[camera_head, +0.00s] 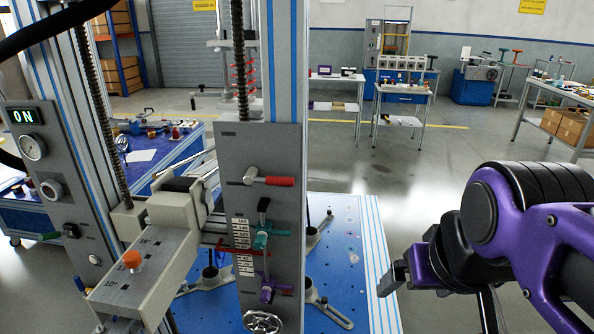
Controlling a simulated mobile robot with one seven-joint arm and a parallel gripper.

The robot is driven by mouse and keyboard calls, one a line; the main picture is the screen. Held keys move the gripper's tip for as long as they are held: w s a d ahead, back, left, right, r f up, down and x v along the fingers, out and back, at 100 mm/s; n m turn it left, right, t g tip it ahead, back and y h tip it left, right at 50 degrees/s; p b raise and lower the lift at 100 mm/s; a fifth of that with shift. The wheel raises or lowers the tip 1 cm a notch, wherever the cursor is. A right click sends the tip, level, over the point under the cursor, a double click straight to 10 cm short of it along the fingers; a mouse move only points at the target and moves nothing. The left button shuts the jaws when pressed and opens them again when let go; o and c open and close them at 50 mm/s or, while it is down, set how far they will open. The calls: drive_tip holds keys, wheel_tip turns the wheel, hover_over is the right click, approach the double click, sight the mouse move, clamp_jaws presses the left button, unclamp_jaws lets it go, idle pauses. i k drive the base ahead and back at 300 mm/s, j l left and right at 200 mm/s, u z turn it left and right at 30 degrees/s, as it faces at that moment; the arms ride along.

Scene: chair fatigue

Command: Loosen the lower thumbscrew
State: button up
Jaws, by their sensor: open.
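A tall grey panel (286,160) stands upright on the test rig. A lever with a red grip (280,181) sticks out of its upper part. Below it is a teal screw-like fitting (262,240), and lower still a purple one (267,293). The purple one is the lower of these two; I cannot tell its tightness. A chrome knob (262,321) shows at the bottom picture edge. My gripper (391,279) is at the right, well apart from the panel and touching nothing. Its dark fingers are open and empty, seen partly from the side.
A blue perforated bed (345,235) with metal clamp feet lies behind the panel. A grey beam with an orange knob (132,259) is left of it. A column with gauges and an "ON" display (25,116) stands at far left. Free room lies between panel and gripper.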

sight(265, 295)
drive_tip(key=j+u, duration=0.15)
drive_tip(key=u, duration=0.7)
drive_tip(key=l+u, duration=0.1)
drive_tip(key=l, duration=0.1)
